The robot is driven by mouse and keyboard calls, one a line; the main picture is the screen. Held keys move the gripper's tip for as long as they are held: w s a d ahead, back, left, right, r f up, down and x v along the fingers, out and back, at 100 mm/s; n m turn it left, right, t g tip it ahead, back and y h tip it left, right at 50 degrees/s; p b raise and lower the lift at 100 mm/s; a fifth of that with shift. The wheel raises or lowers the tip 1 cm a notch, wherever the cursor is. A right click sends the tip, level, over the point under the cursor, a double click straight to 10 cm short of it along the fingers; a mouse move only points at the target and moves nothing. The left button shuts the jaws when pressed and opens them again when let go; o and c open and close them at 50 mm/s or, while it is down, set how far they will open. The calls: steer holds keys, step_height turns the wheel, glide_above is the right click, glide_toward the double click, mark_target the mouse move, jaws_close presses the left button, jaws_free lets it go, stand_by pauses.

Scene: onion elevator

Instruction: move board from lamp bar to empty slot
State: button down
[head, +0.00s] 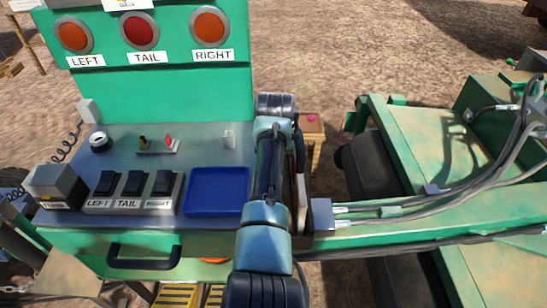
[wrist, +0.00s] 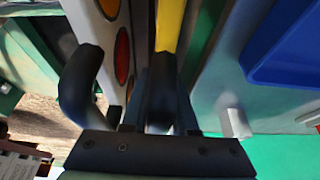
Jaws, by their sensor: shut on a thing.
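A pale board (wrist: 112,35) with round orange and red lamps in its face stands close in front of my gripper (wrist: 160,100) in the wrist view, seen at a steep angle. My gripper is shut on a dark part that appears to be the board's handle; the exact contact is hard to see. A black curved bar (wrist: 80,85) is beside it at left, and a yellow strip (wrist: 170,25) rises beyond the fingers. In the head view my arm hides the gripper and most of what it holds. I cannot make out the empty slot.
A green console has LEFT, TAIL and RIGHT lamps (head: 140,32), black switches (head: 133,184) and a blue tray (head: 216,190), also in the wrist view (wrist: 285,45). A green machine frame with cables (head: 430,205) lies to the right. A small wooden stand (head: 314,128) is behind my arm.

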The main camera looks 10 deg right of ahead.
steer(key=shift+r, duration=0.1)
steer(key=c, duration=0.6)
jaws_free()
steer(key=shift+s+f, duration=0.1)
steer(key=shift+f, duration=0.1)
steer(key=o, duration=0.4)
steer(key=shift+a+f, duration=0.1)
steer(key=shift+a, duration=0.05)
